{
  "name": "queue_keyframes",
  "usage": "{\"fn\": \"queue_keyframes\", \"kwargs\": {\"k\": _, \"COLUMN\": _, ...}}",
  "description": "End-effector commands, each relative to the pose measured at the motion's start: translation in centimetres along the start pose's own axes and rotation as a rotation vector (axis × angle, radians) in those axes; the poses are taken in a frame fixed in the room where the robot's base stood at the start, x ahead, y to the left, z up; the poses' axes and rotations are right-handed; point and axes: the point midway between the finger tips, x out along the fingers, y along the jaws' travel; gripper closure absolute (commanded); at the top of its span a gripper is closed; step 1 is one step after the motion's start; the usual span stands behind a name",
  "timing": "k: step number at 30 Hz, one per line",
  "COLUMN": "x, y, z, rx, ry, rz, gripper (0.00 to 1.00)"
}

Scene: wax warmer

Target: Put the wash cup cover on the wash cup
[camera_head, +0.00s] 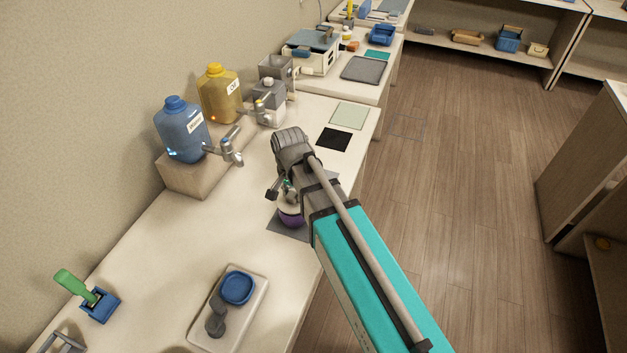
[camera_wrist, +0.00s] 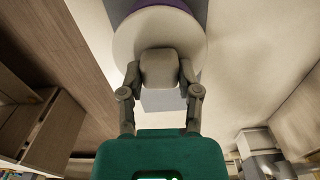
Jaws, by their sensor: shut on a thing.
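The wash cup (camera_head: 291,218) is a purple round vessel on a dark grey mat (camera_head: 285,233) near the front of the counter, partly hidden by my arm. My gripper (camera_head: 284,190) is directly above it, shut on the wash cup cover. In the wrist view the cover (camera_wrist: 125,38) is a pale round disc ahead of my gripper (camera_wrist: 160,70), with a purple edge (camera_wrist: 165,4) showing beyond it. The fingers hide the grip point. I cannot tell whether the cover touches the cup rim or sits level.
A tray (camera_head: 205,338) with a blue dish (camera_head: 237,287) stands at the front. Blue (camera_head: 181,132) and yellow (camera_head: 219,95) jugs with taps stand on a raised block at the wall. A black mat (camera_head: 333,138) and pale mat (camera_head: 350,116) lie flat behind my gripper.

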Motion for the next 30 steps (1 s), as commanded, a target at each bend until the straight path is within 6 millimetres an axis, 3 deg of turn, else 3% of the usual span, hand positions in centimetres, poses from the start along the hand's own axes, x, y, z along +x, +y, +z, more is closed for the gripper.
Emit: {"fn": "queue_keyframes", "kwargs": {"k": 30, "x": 1.1, "y": 0.0, "z": 0.0, "rx": 0.0, "ry": 0.0, "rz": 0.0, "gripper": 1.0}}
